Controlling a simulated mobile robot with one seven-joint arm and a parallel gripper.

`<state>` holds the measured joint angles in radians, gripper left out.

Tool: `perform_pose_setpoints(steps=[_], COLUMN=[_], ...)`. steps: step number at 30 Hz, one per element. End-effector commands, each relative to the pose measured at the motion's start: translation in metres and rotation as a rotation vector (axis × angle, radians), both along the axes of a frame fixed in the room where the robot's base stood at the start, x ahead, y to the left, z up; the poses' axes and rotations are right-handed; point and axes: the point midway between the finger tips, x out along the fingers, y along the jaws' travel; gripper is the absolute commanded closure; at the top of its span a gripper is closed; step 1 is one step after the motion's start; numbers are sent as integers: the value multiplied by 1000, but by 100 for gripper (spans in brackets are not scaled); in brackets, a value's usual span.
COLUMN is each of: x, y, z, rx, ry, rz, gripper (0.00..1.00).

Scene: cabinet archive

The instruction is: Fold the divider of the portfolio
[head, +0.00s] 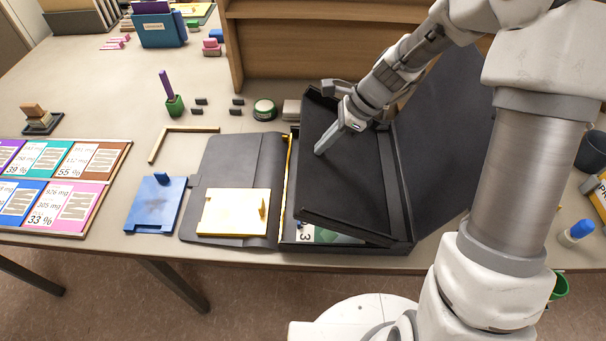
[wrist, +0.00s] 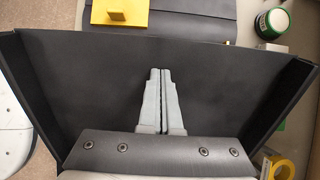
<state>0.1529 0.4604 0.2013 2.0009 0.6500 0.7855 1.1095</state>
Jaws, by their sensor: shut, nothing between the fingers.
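The black portfolio lies open on the table, with its left cover (head: 222,165) flat to the left and its right side (head: 445,140) raised. Its dark divider (head: 345,190) is tilted over the box-like middle part. A numbered sheet (head: 325,236) shows under the divider's near edge. My gripper (head: 320,152) is shut and empty, with its fingertips over the divider's upper left part; I cannot tell whether they touch it. In the wrist view, the shut fingers (wrist: 160,72) lie in front of the divider's dark panel (wrist: 100,80).
A yellow plate (head: 230,212) lies on the left cover, with a blue plate (head: 155,205) beside it. A round green-rimmed tin (head: 264,110) and small dark blocks stand behind. A wooden shelf (head: 300,45) is at the back. Colored cards (head: 60,185) lie at the left.

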Motion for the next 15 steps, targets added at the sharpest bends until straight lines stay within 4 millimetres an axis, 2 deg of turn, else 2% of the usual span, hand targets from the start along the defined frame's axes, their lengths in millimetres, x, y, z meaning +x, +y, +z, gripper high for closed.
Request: perform_pose_setpoints(steps=[1,6,15], x=[-1,-1,-1], y=[6,22,34], z=[-9,-27,-69], rx=[0,0,0], ry=[1,1,2], rz=[4,4,3], gripper=[100,100,100])
